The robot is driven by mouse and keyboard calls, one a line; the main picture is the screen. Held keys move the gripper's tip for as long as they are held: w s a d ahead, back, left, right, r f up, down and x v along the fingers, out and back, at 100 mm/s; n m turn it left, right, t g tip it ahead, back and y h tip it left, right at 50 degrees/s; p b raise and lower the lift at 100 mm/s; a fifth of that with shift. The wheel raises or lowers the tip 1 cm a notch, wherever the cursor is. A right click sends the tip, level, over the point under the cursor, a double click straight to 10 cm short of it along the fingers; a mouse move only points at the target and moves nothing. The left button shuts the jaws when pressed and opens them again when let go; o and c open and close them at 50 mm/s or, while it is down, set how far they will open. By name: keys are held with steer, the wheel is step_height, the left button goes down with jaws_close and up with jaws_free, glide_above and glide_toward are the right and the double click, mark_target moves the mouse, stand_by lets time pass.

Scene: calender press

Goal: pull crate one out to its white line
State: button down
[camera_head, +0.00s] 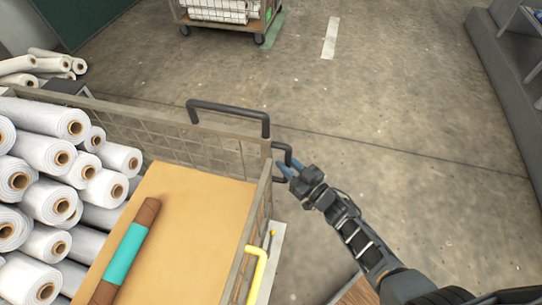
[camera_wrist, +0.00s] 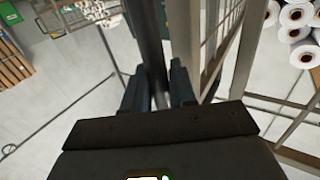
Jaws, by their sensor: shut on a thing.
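A wire-sided crate (camera_head: 150,128) fills the left of the head view, with white rolls and a tan board in it. No number shows, so I cannot tell whether it is crate one. My gripper (camera_head: 284,168) is at its right end, shut on a dark upright handle bar (camera_head: 288,150). In the wrist view the bar (camera_wrist: 151,45) runs between my gripper's two fingers (camera_wrist: 155,92), beside the crate's mesh frame (camera_wrist: 222,40). A white strip (camera_head: 276,254) lies along the crate's right side, and a white mark (camera_head: 330,38) lies on the floor farther off.
A second cart of white rolls (camera_head: 222,18) stands at the back by a green floor strip (camera_head: 276,22). A grey structure (camera_head: 500,70) edges the right. A yellow bent handle (camera_head: 257,272) stands at the crate's near right. The middle floor is clear.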

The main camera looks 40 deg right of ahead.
steer(key=shift+s+d, duration=0.65)
steer(key=shift+s, duration=0.3)
steer(key=c, duration=1.1)
jaws_free()
steer(key=shift+o, duration=0.2)
steer(key=s, duration=0.7)
steer(key=shift+s+d, duration=0.15)
steer(key=shift+s, duration=0.25)
